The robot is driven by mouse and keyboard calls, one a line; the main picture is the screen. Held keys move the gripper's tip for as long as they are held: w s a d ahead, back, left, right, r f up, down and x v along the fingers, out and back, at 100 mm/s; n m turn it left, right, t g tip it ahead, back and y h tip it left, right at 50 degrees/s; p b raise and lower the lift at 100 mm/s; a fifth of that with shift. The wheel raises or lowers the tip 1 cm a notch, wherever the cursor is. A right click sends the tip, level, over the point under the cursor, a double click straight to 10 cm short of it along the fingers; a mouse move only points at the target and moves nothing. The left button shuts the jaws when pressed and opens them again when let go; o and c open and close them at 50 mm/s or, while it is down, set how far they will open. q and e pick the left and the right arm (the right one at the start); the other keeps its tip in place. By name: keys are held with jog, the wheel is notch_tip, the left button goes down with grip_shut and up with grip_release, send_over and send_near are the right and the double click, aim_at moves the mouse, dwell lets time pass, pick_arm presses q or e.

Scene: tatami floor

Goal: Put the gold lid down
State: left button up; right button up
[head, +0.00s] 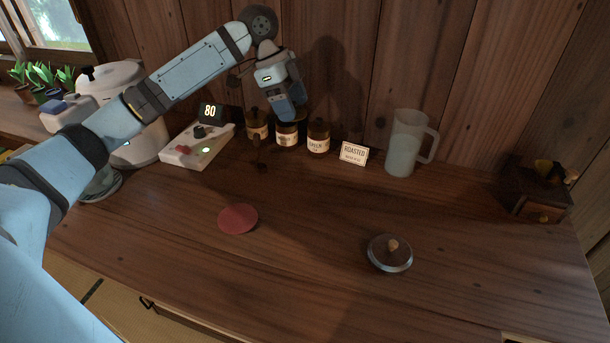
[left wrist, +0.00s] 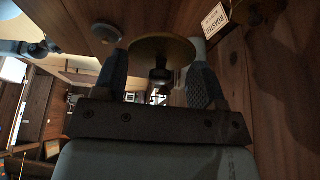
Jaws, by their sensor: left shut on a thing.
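My left gripper (head: 291,117) is at the back of the counter, pointing down over the row of labelled jars. In the left wrist view its fingers (left wrist: 160,82) are shut on the dark knob of the gold lid (left wrist: 162,47), a round brass-coloured disc. In the head view the lid cannot be made out behind the gripper. The jars are brown with pale labels: a left one (head: 256,124), a middle one (head: 286,134) and a right one (head: 318,136). The gripper hides part of the space above and behind the middle jar. My right gripper is not in view.
A ROASTED sign (head: 354,153) and a frosted jug (head: 404,145) stand right of the jars. A white scale (head: 196,147) is at left. A red disc (head: 238,219) and a grey knobbed lid (head: 390,253) lie forward. The front middle counter is otherwise clear.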

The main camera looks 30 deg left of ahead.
aim_at(299, 185)
pick_arm(q)
notch_tip(299, 185, down, 20)
jog(key=b, duration=0.4)
jog(key=shift+b, duration=0.35)
jog(key=o, duration=0.9)
jog(key=p+v, duration=0.2)
jog(key=v, duration=1)
jog(key=shift+p, duration=0.35)
jog(key=shift+s, duration=0.1)
